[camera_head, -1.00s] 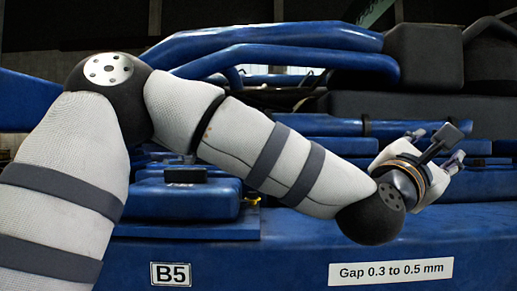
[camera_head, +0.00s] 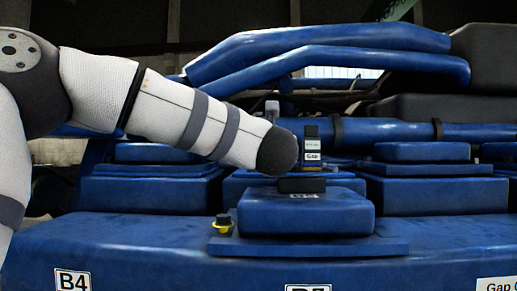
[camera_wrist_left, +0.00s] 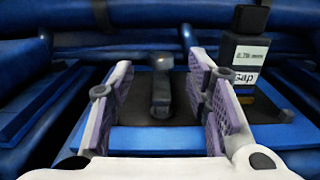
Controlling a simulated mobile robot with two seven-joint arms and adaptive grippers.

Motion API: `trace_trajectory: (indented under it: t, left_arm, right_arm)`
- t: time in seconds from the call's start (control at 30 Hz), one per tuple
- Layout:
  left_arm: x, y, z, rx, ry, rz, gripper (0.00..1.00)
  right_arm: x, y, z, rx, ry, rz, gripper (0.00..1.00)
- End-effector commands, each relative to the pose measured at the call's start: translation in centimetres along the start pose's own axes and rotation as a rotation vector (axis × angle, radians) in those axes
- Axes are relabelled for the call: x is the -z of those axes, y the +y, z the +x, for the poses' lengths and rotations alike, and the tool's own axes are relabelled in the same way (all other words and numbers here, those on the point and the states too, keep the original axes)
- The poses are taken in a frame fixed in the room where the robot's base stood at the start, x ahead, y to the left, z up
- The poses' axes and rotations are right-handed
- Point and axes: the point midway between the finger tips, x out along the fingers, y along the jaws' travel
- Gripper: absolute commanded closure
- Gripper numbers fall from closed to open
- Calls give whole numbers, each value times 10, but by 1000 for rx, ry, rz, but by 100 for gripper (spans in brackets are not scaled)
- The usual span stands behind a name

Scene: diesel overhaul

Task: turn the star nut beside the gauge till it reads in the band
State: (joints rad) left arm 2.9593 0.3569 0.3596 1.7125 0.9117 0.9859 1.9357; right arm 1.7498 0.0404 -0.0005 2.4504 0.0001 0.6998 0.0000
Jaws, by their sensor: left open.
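The gauge (camera_head: 312,151) is a small dark block with a white label reading "Gap", just right of my left wrist in the head view. In the left wrist view the gauge (camera_wrist_left: 246,65) stands at the right; its figure in mm is too blurred to read surely. A grey upright piece with a rounded head, apparently the star nut (camera_wrist_left: 161,85), stands left of the gauge. My left gripper (camera_wrist_left: 162,100) is open, its two fingers on either side of this piece, with visible gaps. In the head view my wrist hides the gripper. My right gripper is not in view.
Blue pipes (camera_head: 330,62) run behind and above. A B4 label (camera_head: 72,281) and a cut-off "Gap" label (camera_head: 497,285) are on the front face.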

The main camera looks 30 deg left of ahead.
Motion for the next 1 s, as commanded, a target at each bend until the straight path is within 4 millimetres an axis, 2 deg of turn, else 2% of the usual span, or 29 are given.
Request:
trace_trajectory:
  t: [0.1, 0.4, 0.7, 0.77, 0.9, 1.0]
  left_arm:
    - [-1, 0, 19, -5, -6, 11, 55]
    - [-2, 1, 56, -1, -5, 0, 55]
    - [-2, 0, 61, 0, -4, 1, 55]
    - [-2, 0, 61, 0, -4, 1, 67]
    - [-2, 0, 61, 0, -4, 2, 99]
    - [-2, 0, 61, 0, -4, 2, 100]
  right_arm:
    - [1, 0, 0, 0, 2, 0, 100]
    - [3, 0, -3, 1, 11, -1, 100]
    - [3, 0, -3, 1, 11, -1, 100]
    - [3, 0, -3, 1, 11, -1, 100]
    - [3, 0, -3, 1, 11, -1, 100]
    - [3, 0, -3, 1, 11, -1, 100]
